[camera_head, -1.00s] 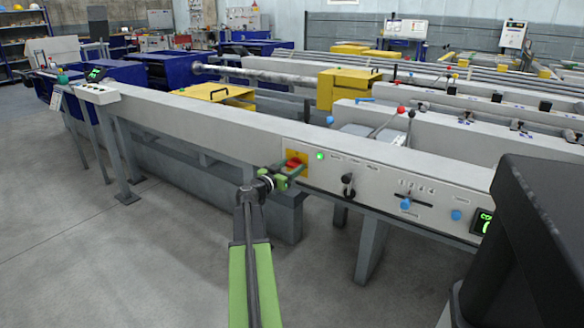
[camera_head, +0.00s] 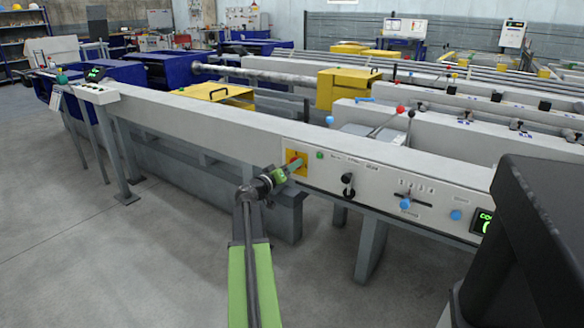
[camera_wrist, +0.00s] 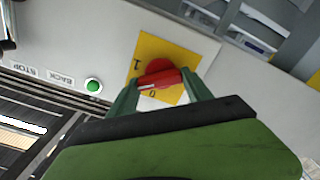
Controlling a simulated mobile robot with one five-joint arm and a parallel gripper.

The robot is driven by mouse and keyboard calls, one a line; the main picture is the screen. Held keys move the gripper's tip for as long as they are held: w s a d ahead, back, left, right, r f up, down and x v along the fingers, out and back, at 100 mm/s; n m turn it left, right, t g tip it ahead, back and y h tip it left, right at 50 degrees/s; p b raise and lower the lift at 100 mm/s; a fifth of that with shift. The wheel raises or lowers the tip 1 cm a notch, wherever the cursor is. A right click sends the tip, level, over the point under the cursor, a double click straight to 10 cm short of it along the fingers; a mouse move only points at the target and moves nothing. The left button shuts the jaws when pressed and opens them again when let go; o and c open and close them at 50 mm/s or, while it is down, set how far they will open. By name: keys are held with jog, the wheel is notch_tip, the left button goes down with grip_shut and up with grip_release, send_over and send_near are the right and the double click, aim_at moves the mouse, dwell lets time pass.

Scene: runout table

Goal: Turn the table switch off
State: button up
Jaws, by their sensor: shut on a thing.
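The table switch is a red rotary knob (camera_wrist: 160,72) on a yellow plate (camera_wrist: 150,46), marked 1 and 0, in the wrist view. My gripper (camera_wrist: 159,86) has one green finger on each side of the knob's red handle, shut on it. The handle lies between the fingers, across the picture in the wrist view. In the head view my gripper (camera_head: 293,165) reaches the yellow plate (camera_head: 302,171) on the table's side panel and hides most of the knob. A green lamp (camera_head: 320,155) right of the plate looks dark, and it also shows in the wrist view (camera_wrist: 93,86).
Right of the lamp the panel (camera_head: 335,192) carries a black lever (camera_head: 348,186), a blue-knobbed selector (camera_head: 405,203), a blue button (camera_head: 456,215) and a display (camera_head: 483,222). The long table (camera_head: 215,130) runs to the back left. Open floor (camera_head: 170,260) lies in front.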

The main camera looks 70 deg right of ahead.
jog(key=n, duration=1)
jog(key=shift+w+f+n, duration=0.1)
jog(key=shift+n, duration=0.3)
dwell(0.4)
jog(key=o, duration=1.4)
jog(key=shift+c, duration=0.2)
jog(key=v, duration=1.7)
jog(key=shift+a, duration=0.25)
jog(key=shift+w, duration=0.15)
